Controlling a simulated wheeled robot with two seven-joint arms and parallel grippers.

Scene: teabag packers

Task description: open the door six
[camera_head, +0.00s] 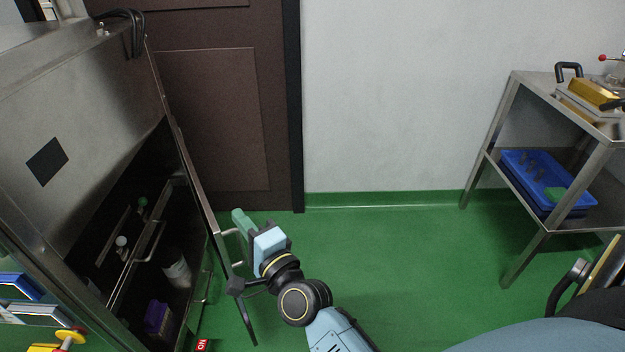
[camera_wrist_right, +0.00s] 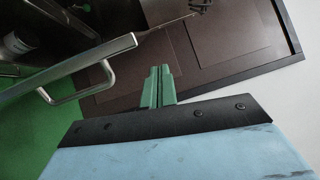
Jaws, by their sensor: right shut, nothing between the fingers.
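A steel cabinet door (camera_head: 197,186) stands swung open from the machine at the left, seen almost edge-on. No number six is readable on it. Its bar handle (camera_head: 230,232) sticks out on the right side; in the right wrist view the handle (camera_wrist_right: 82,93) lies left of my fingers. My right gripper (camera_head: 238,222) has green fingers that lie together, with nothing between them. It is close beside the door and handle; in the wrist view the fingertips (camera_wrist_right: 158,76) are clear of the handle. My left gripper is not in view.
The dark cabinet interior shows a white bottle (camera_head: 177,268) and a purple item (camera_head: 157,318). A brown room door (camera_head: 215,120) is behind. A steel rack (camera_head: 487,165) with a blue tray (camera_head: 515,172) stands at right. Green floor (camera_head: 400,250) between is clear.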

